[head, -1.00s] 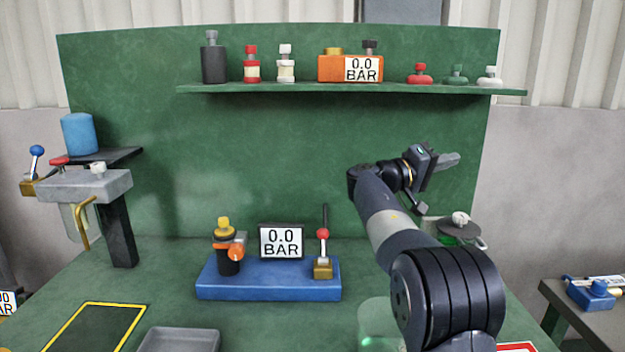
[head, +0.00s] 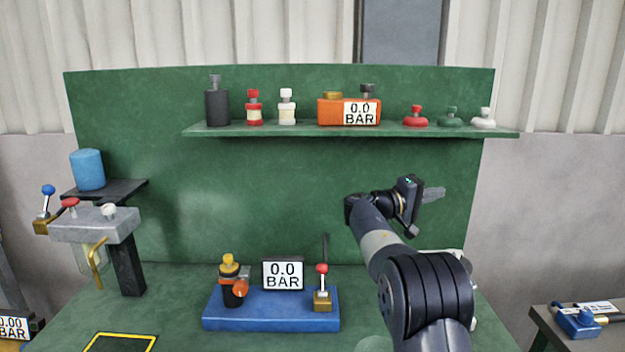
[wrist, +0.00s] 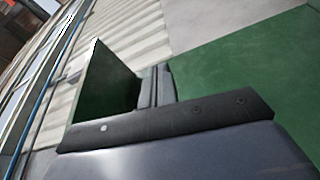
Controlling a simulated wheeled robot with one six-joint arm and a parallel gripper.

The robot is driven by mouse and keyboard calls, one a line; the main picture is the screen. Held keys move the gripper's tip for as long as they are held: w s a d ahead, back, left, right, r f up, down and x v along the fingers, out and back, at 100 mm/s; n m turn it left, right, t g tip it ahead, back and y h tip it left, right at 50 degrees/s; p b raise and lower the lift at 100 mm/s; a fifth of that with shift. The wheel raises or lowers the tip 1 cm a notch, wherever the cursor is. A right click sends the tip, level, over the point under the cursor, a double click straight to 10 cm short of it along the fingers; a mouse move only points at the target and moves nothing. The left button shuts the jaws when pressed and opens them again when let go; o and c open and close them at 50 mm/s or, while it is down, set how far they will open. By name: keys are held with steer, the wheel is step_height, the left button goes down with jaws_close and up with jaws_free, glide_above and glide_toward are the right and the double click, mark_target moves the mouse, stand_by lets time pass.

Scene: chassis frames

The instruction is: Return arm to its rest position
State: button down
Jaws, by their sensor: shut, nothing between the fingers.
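My arm rises from the lower right of the head view, bent at the elbow in front of the green back panel. My gripper (head: 434,193) points to the right at its end, shut and empty, well below the shelf and above the bench. In the wrist view a dark bar and a grey surface of my own arm fill the lower part. The small dark gripper fingers (wrist: 157,85) show near the middle, in front of green panel and pale wall.
A green shelf (head: 300,131) holds bottles, an orange gauge box (head: 330,109) and small capped parts. A blue base (head: 270,316) with a 0.0 BAR display (head: 283,273) stands left of my arm. A grey bracket (head: 95,222) stands at the left. A side table (head: 560,322) is at the right.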

steer(key=shift+w+f+n+y+p, duration=0.15)
steer(key=shift+w+n+p, duration=0.45)
steer(key=shift+p, duration=0.75)
steer(key=shift+w+n+y+p, duration=0.15)
steer(key=shift+w+n+p, duration=0.4)
steer(key=shift+p, duration=0.75)
steer(key=shift+w+f, duration=0.1)
